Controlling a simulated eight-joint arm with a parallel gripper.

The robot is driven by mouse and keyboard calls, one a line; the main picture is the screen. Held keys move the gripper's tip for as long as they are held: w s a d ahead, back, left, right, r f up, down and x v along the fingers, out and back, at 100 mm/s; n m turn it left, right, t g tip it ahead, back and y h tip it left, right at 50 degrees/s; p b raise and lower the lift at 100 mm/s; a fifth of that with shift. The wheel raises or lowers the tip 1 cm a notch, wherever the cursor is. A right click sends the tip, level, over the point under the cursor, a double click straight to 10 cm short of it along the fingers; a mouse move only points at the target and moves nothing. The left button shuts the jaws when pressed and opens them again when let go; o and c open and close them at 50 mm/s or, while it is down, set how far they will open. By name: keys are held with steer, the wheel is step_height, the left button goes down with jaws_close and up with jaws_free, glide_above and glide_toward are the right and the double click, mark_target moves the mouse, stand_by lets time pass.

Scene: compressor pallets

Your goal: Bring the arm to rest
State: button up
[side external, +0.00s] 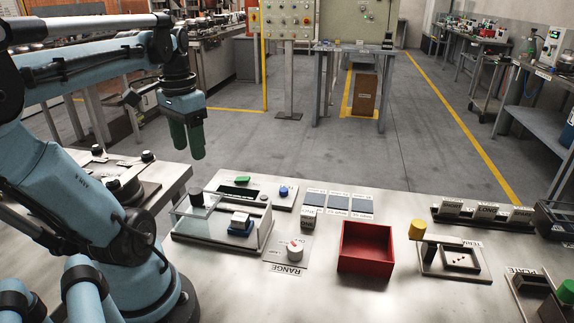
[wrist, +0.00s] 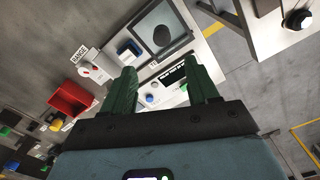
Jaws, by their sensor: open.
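My gripper (side external: 196,152) hangs in the air at the upper left of the side external view, pointing down with dark green fingers. It is above and behind the weighing-type device (side external: 200,240) with the clear box, near the back edge of the table. In the wrist view my gripper (wrist: 160,82) shows its two green fingers apart, with nothing between them. Nothing touches the fingers.
The table (side external: 340,290) holds a red bin (side external: 366,247), a RANGE dial (side external: 295,248), dark blue pads (side external: 339,203), and a yellow-capped fixture (side external: 417,229). A second bench (side external: 165,170) stands at left. The air around my gripper is clear.

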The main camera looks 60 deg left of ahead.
steer(key=w+d+f+m+t, duration=0.1)
steer(key=w+d+f+t, duration=0.2)
steer(key=w+d, duration=0.3)
steer(key=w+d+f+m+t, duration=0.2)
steer(key=w+d, duration=0.5)
steer(key=d, duration=0.6)
steer(key=shift+d+f+m+t, duration=0.3)
steer(key=shift+f+t, duration=0.2)
steer(key=shift+t, duration=0.6)
